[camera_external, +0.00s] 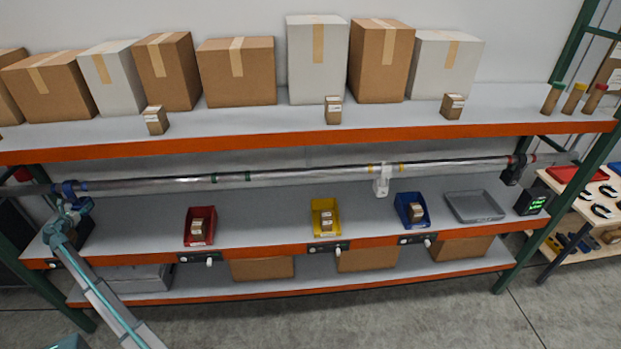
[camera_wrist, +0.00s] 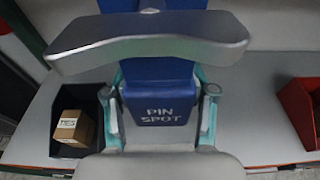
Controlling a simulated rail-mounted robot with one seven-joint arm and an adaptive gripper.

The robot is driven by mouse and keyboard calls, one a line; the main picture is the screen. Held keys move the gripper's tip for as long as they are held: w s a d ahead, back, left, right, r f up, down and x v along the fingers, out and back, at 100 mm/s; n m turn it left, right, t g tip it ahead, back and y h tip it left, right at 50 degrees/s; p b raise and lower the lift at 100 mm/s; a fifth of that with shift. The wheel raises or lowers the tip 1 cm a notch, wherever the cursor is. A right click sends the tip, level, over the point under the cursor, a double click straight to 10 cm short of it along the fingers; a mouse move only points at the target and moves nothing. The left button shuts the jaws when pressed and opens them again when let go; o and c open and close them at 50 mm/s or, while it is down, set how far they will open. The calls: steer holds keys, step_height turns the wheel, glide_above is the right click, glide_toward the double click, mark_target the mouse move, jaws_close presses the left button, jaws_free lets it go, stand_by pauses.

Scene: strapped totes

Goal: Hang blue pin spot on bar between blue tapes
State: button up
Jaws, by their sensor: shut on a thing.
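The blue pin spot (camera_external: 70,190) is up at the left end of the silver bar (camera_external: 290,174). I cannot tell whether its top hooks over the bar. A strip of blue tape (camera_external: 84,186) shows on the bar just right of it; the other blue tape is not clearly seen. My gripper (camera_external: 76,206) is just below the bar, shut on the pin spot. In the wrist view the lamp's blue body (camera_wrist: 162,100), lettered PIN SPOT, is between the teal fingers (camera_wrist: 160,118). A curved silver piece (camera_wrist: 150,42) crosses in front of its upper part.
A white fixture (camera_external: 381,182) hangs by yellow tapes and a black one (camera_external: 512,172) by red tapes. Green tapes (camera_external: 230,177) mark a bare stretch. Red (camera_external: 199,240), yellow (camera_external: 314,230) and blue (camera_external: 404,218) bins stand below. A dark bin (camera_wrist: 60,150) with a small box is left of my gripper.

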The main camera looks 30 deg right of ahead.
steer(key=shift+r, duration=0.1)
steer(key=o, duration=1.4)
steer(key=shift+s, duration=0.15)
